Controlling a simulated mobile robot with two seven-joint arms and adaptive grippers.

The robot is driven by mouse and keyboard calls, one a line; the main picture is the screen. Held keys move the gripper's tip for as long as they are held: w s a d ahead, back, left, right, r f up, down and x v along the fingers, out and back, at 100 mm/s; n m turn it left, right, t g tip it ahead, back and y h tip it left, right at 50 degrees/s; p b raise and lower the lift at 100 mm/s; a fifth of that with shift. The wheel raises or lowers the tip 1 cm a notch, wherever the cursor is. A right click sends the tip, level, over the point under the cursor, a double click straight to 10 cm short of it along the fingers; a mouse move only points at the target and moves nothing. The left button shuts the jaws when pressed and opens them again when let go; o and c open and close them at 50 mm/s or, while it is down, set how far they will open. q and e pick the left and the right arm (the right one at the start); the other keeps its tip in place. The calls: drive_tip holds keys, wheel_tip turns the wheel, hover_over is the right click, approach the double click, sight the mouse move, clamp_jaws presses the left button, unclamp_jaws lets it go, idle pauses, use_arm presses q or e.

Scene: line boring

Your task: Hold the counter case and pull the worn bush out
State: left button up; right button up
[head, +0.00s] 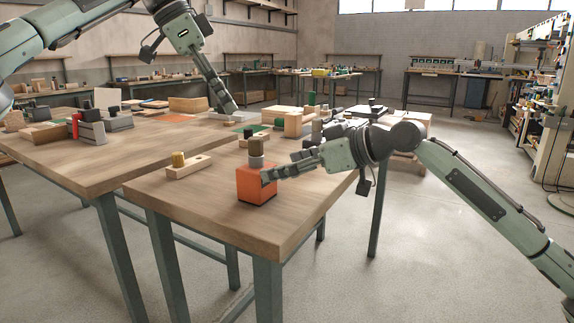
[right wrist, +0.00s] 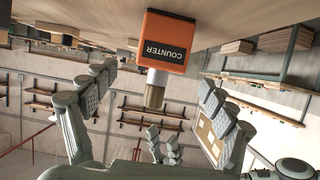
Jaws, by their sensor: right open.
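The counter case (head: 257,187) is an orange box near the front corner of the near table. In the right wrist view, which is upside down, its dark label reads COUNTER (right wrist: 168,38). A bush (head: 256,147) stands upright on top of it. In the right wrist view it shows a pale collar and a brownish cylinder (right wrist: 154,98). My right gripper (head: 268,175) is open at the case's right side, its fingers spread and not closed on it. My left gripper (head: 229,108) points down, empty, above and behind the case. Its two fingertips look apart in the right wrist view (right wrist: 163,135).
A wooden block (head: 190,167) with a brass-coloured cylinder (head: 178,159) stands left of the case. Wooden boxes (head: 290,118) and other parts crowd the table's back. A second table (head: 90,165) at the left holds more parts. The table front around the case is clear.

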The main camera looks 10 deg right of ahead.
sight(257, 172)
drive_tip(key=x, duration=0.7)
drive_tip(key=shift+w+a+f, duration=0.1)
drive_tip(key=shift+a+f, duration=0.05)
drive_tip(key=shift+a, duration=0.15)
drive_tip(key=c, duration=1.7)
drive_tip(key=o, duration=1)
drive_tip(key=shift+c, duration=0.2)
drive_tip(key=c, duration=0.6)
